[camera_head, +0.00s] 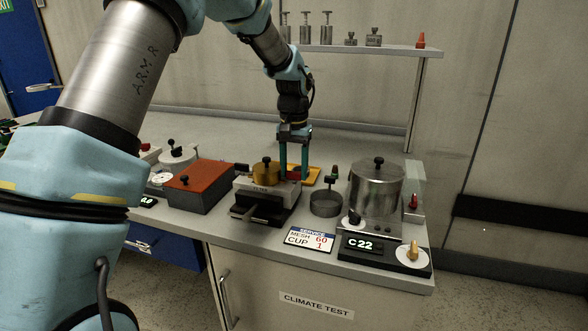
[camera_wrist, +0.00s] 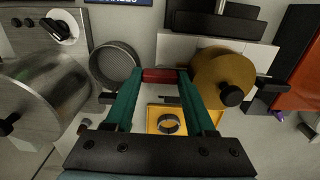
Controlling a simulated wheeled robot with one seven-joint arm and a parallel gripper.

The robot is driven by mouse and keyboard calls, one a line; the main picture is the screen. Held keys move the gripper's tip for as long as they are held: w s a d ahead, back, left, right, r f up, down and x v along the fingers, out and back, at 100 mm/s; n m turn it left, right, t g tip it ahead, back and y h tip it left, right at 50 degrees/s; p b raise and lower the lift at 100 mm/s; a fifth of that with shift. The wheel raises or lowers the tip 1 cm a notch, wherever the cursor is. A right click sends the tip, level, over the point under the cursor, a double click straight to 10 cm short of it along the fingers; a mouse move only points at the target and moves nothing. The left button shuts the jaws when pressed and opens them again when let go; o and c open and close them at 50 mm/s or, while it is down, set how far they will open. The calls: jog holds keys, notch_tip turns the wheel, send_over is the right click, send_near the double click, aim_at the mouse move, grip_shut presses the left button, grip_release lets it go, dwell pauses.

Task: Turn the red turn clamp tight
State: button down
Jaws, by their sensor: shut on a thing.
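The red turn clamp (camera_wrist: 160,75) shows as a short red bar between the two teal fingertips of my gripper (camera_wrist: 158,79) in the wrist view. My gripper is shut on it, with the fingers spaced apart by its length. In the head view my gripper (camera_head: 293,176) points down behind the brass cup, and a little red of the clamp (camera_head: 293,175) shows at the fingertips. The clamp sits close beside the brass cup (camera_wrist: 222,76) on the white-and-black unit (camera_head: 262,204). Its turn angle and how tight it is cannot be told.
A yellow tray (camera_head: 314,171) with a metal ring (camera_wrist: 169,124) lies behind my gripper. A mesh sieve (camera_head: 325,204) and a steel drum (camera_head: 377,188) stand to the right. A red-topped box (camera_head: 200,176) stands left. A shelf (camera_head: 370,48) runs above at the back.

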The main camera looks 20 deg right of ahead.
jog(key=shift+c, duration=1.2)
grip_release()
jog(key=shift+a, duration=0.1)
